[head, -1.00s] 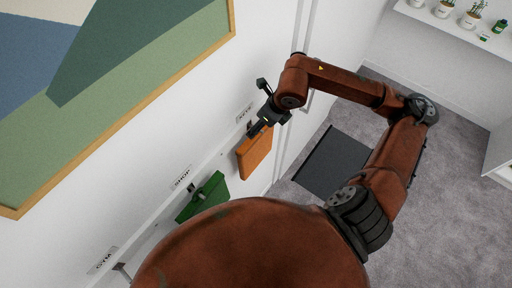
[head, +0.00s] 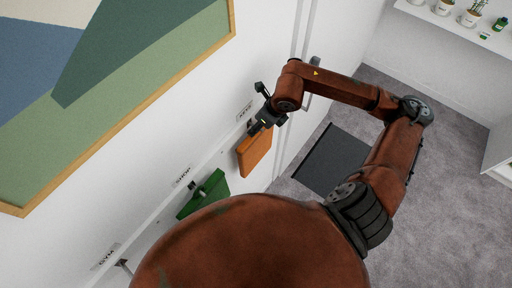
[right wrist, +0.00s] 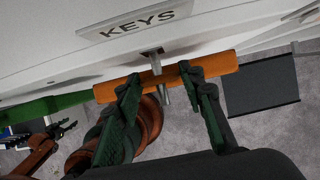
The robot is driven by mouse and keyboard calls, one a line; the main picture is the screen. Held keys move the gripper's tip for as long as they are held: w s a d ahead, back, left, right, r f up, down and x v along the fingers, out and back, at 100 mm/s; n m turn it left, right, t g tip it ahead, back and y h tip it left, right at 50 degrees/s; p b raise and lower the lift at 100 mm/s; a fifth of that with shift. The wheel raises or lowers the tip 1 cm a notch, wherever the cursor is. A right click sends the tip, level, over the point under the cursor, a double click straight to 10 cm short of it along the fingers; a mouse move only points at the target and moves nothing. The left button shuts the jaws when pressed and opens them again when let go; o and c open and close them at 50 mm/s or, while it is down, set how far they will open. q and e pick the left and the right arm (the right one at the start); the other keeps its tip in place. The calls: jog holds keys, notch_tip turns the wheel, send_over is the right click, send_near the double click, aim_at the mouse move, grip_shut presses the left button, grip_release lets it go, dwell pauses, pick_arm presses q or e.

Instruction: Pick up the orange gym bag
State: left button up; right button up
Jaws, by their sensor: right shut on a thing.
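The orange gym bag (head: 255,153) hangs flat against the white wall at the hook under the KEYS label. In the right wrist view its upper edge (right wrist: 262,70) runs across the picture. My right gripper (head: 259,125) is at the top of the bag; in the right wrist view its two dark fingers (right wrist: 162,88) lie on either side of the metal hook, shut on the bag's top edge. My left gripper (right wrist: 60,130) shows small at the lower left of the right wrist view, away from the bag; its jaw state is unclear.
A green bag (head: 204,194) hangs under the SHOP label, left of the orange one. The GYM hook (head: 124,265) looks empty. A white door with a handle (head: 309,100) is to the right. A dark mat (head: 335,160) lies on the grey carpet.

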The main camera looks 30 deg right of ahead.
jog(key=c, duration=0.5)
pick_arm(q)
jog(key=shift+w, duration=0.35)
pick_arm(e)
grip_shut()
